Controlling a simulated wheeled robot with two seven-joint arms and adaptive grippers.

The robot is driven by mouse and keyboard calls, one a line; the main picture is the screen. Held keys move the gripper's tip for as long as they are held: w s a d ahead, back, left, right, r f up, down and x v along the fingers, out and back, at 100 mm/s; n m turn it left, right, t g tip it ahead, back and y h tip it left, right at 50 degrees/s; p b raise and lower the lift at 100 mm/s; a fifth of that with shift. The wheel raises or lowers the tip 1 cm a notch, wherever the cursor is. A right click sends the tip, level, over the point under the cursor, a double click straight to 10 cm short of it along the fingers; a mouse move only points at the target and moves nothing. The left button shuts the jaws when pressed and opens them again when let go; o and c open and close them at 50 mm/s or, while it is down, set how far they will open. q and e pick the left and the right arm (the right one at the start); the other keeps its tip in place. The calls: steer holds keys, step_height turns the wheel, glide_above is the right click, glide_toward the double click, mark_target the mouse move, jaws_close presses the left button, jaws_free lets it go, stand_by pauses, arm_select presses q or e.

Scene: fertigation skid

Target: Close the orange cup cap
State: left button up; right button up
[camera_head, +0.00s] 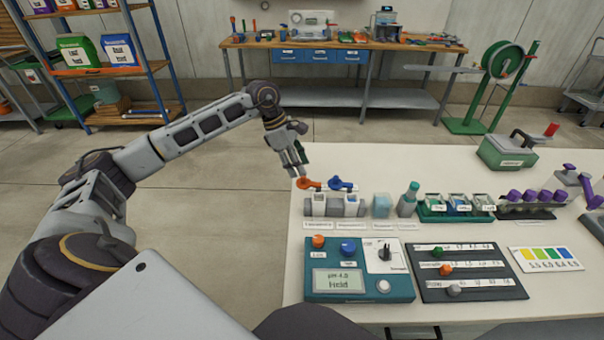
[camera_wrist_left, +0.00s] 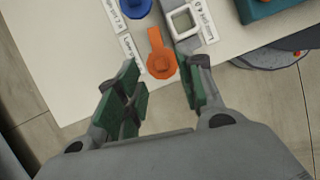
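The orange cup cap (camera_head: 309,183) is a round disc with a short arm. It sits at the back of the small grey-white cup block (camera_head: 320,206), near the table's left edge. In the wrist view the orange cap (camera_wrist_left: 161,62) lies in the gap between my fingers, beside a square cup opening (camera_wrist_left: 182,21) that is uncovered. My left gripper (camera_head: 294,171) is open and empty, just above and behind the orange cap. I cannot tell whether a finger touches it. My right gripper is not in view.
A bottle (camera_head: 408,198) and a green vial rack (camera_head: 455,216) stand farther right. A teal pH meter (camera_head: 360,291) and a dark slider panel (camera_head: 470,286) lie in front. The tabletop behind is clear.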

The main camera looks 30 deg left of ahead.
mark_target(304, 180)
arm_select(q)
steer(key=shift+x, duration=1.9)
steer(key=shift+c, duration=0.4)
jaws_close()
